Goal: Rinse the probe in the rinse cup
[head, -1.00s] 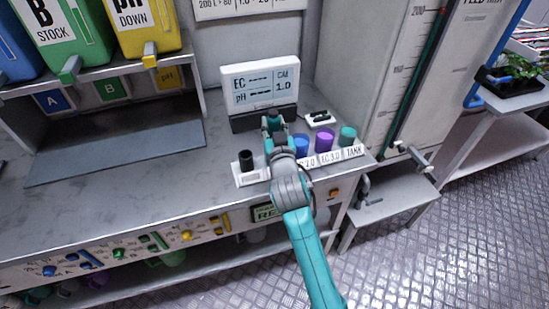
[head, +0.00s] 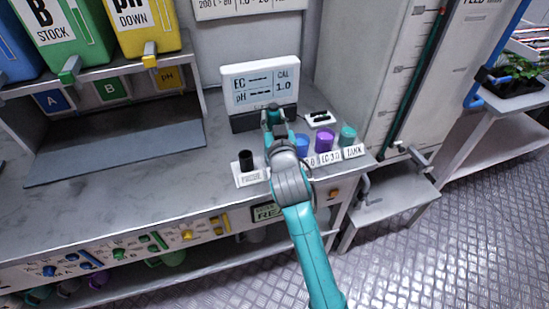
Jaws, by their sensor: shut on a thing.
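My gripper (head: 273,115) is over the counter in front of the meter, seen from behind with my arm across the view. It is shut on the probe, which my gripper and wrist hide almost wholly. A row of cups stands to its right: blue (head: 302,143), purple (head: 324,140) and teal (head: 348,135), with white labels in front. No cup can be made out as the rinse cup; my arm covers part of the row. A black cylinder (head: 246,161) stands left of my wrist on a white labelled base.
The meter (head: 260,84) with EC and pH lines stands behind my gripper. A small white pad (head: 320,118) with a dark item lies right of it. A dosing shelf (head: 110,140) stands at left, a tall tank (head: 385,80) at right. The counter's left front is clear.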

